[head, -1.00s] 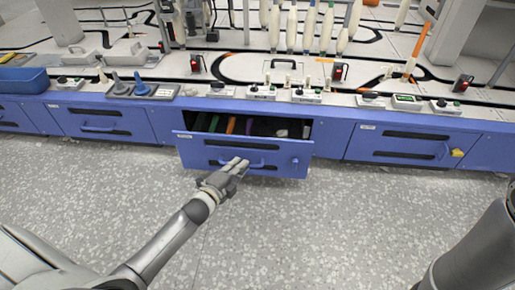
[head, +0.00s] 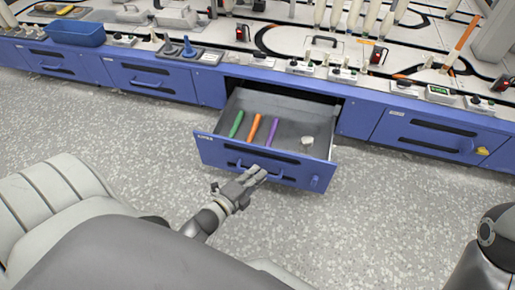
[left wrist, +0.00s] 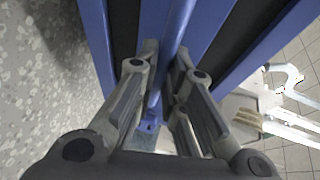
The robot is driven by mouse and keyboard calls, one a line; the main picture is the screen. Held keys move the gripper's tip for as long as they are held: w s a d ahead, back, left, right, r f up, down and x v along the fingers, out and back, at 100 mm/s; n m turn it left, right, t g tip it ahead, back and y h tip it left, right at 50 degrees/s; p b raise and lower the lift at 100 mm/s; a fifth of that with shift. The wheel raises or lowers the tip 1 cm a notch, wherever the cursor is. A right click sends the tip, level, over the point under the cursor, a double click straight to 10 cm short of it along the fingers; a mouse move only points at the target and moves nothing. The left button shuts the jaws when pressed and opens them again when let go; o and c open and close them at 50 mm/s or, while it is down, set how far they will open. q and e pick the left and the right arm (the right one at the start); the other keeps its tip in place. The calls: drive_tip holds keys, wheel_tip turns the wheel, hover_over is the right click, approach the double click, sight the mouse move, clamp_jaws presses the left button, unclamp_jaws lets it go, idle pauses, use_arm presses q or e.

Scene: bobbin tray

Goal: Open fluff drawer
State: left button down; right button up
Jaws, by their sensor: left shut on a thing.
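The fluff drawer (head: 218,150) is a blue-fronted drawer pulled well out of the bench in the head view. Its grey inside shows a green (head: 237,124), an orange (head: 254,128) and a purple (head: 271,132) stick and a small pale round item (head: 307,141). My left gripper (head: 256,174) is at the drawer front, shut on the drawer's blue handle (head: 278,177). In the left wrist view, the fingers (left wrist: 160,85) close around the blue handle bar. My right gripper is not in view; only part of an arm shows at the lower right.
Shut blue drawers (head: 145,79) (head: 432,136) lie on both sides. The bench top (head: 280,40) carries a blue bin (head: 75,33), switch boxes and several bobbins. The speckled grey floor (head: 375,200) in front is clear.

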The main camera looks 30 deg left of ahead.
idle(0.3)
use_arm(q)
drive_tip(key=c, duration=1.5)
unclamp_jaws()
drive_tip(key=v, duration=1.2)
